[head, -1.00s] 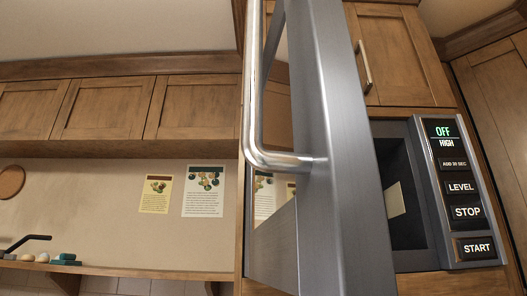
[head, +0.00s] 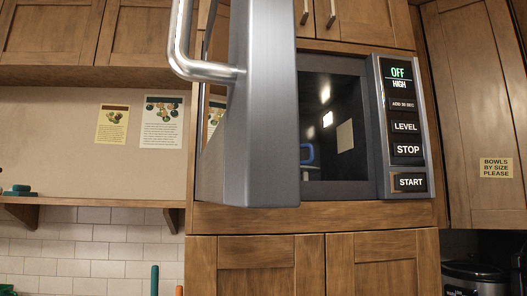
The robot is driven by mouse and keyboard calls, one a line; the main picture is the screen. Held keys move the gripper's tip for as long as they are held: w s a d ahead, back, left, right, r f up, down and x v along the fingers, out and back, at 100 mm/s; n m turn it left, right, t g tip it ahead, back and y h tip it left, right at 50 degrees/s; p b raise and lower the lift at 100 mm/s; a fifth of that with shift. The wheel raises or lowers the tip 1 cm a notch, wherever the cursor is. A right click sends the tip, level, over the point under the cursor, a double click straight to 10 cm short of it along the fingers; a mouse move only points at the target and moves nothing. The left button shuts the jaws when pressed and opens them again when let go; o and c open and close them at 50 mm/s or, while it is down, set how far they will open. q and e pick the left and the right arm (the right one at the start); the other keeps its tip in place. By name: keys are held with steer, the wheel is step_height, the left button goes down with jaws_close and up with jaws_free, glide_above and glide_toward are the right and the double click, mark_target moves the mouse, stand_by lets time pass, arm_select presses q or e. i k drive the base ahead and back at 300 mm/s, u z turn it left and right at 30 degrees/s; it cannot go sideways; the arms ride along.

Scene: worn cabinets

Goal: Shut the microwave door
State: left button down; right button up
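The microwave door (head: 262,120) stands wide open, its grey edge facing me and hiding the left part of the opening. Its silver bar handle (head: 181,45) is on the left side of the door. The microwave (head: 335,188) is built into the wooden cabinets. Its dark cavity (head: 345,140) shows to the right of the door, with reflections and a pale patch on the inner wall. The control panel (head: 404,125) at the right reads OFF and HIGH. Neither of my grippers shows in the head view.
Wooden cabinets (head: 250,268) lie below the microwave, and others stand above it. A tall cabinet (head: 475,130) with a "BOWLS BY SIZE PLEASE" note is at the right. A shelf (head: 90,201) runs along the left wall. A dark appliance (head: 475,277) sits at the lower right.

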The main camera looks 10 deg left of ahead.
mark_target(248, 147)
steer(key=z, duration=0.8)
steer(key=k, duration=0.7)
steer(key=u, duration=1.05)
steer(key=i, duration=0.35)
steer(key=z, duration=0.35)
